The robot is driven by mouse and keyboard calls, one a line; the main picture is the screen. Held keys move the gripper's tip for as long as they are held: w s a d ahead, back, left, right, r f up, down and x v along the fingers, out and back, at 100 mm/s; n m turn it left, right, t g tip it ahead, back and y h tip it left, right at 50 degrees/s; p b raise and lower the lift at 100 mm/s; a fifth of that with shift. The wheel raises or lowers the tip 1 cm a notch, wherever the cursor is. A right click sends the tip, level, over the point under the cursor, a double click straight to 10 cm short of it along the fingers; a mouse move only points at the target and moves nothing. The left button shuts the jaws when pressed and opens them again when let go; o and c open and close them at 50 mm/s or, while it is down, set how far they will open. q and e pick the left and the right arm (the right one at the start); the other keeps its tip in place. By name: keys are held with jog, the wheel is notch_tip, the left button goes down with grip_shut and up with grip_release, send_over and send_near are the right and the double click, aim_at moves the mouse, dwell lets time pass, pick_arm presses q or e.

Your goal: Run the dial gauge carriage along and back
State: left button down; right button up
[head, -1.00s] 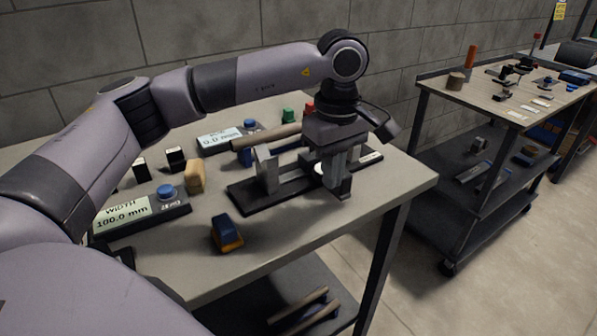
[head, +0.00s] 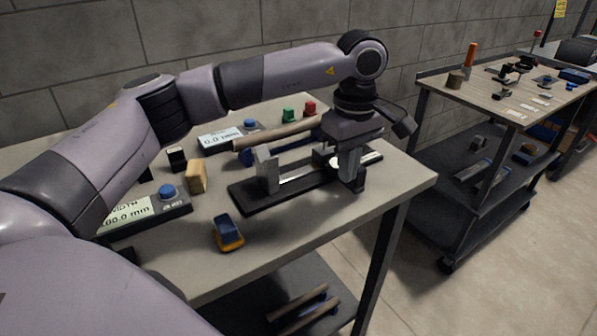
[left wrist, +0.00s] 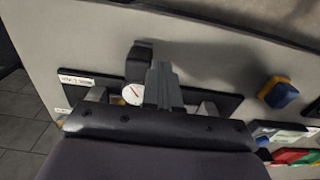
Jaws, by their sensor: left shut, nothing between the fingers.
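The dial gauge carriage (head: 357,180) is a dark block with a white round dial (head: 334,162). It stands toward the right end of a black base with a bright rail (head: 296,178). In the left wrist view the dial (left wrist: 133,95) with a red needle faces up, beside my fingers. My left gripper (head: 348,172) points down with its fingers shut and empty, low over the base right beside the carriage; its fingers also show in the left wrist view (left wrist: 164,86). I cannot tell whether they touch the carriage. My right gripper is in no view.
A grey upright block (head: 267,170) stands on the base left of the carriage. A blue and orange block (head: 228,232) lies in front. A width display (head: 146,212), a wooden block (head: 197,176) and a second display (head: 222,136) stand left and behind. The table's front right is clear.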

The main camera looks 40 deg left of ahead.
pick_arm(q)
jog(key=shift+w+d+p, duration=0.25)
jog(key=shift+w+d, duration=0.05)
jog(key=shift+w, duration=0.4)
jog(key=shift+w+d+p, duration=0.25)
jog(key=shift+w, duration=0.45)
jog(key=shift+s, duration=0.15)
jog(key=shift+s+a, duration=0.25)
jog(key=shift+s, duration=0.2)
jog(key=shift+r+p, duration=2.95)
jog(key=shift+r, duration=1.1)
